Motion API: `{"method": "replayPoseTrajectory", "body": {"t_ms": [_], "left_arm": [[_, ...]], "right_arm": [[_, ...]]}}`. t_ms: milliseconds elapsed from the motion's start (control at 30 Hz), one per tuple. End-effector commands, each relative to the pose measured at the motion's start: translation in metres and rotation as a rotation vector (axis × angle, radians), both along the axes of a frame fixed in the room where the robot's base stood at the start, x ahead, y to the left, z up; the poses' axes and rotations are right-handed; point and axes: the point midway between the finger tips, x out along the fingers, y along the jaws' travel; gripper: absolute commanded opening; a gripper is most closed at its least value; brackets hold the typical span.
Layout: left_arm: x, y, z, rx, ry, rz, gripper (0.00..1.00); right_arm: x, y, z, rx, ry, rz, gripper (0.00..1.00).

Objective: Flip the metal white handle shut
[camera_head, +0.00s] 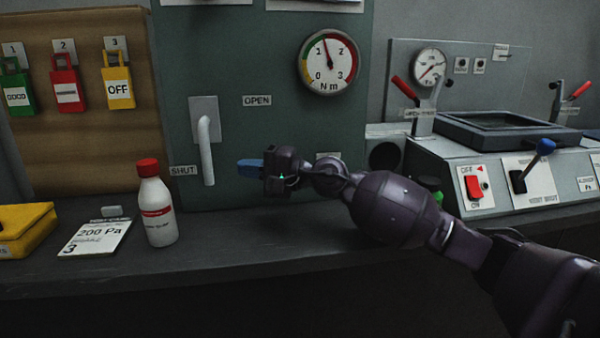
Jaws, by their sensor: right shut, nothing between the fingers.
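The white metal handle (206,150) hangs down from a grey mounting plate (203,108) on the dark green panel. Its lower end is just right of the SHUT label (184,171), and the OPEN label (257,100) is up to its right. My right gripper (250,168) comes in from the right, with its blue fingertips pointing left toward the handle's lower end. The fingers are shut and empty, with a visible gap between them and the handle. My left gripper is out of view.
A white bottle with a red cap (157,210) stands on the bench below the handle. A 200 Pa card (95,238) and a yellow case (25,228) lie left of it. A gauge (328,62) is above my right gripper. A console (490,175) with levers stands at right.

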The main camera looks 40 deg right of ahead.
Motion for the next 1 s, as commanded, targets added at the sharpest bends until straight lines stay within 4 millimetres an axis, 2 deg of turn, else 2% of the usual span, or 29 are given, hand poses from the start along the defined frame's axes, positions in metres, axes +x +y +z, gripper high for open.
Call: {"method": "replayPoseTrajectory", "body": {"t_ms": [533,700,1000], "left_arm": [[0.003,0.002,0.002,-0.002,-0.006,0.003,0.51],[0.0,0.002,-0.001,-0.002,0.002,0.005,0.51],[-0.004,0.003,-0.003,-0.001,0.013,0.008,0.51]], "right_arm": [[-0.061,-0.046,0.0,0.002,0.003,0.0,0.0],[-0.07,-0.054,-0.001,-0.001,0.001,0.0,0.0],[-0.072,-0.055,-0.001,0.0,0.002,0.001,0.0]]}}
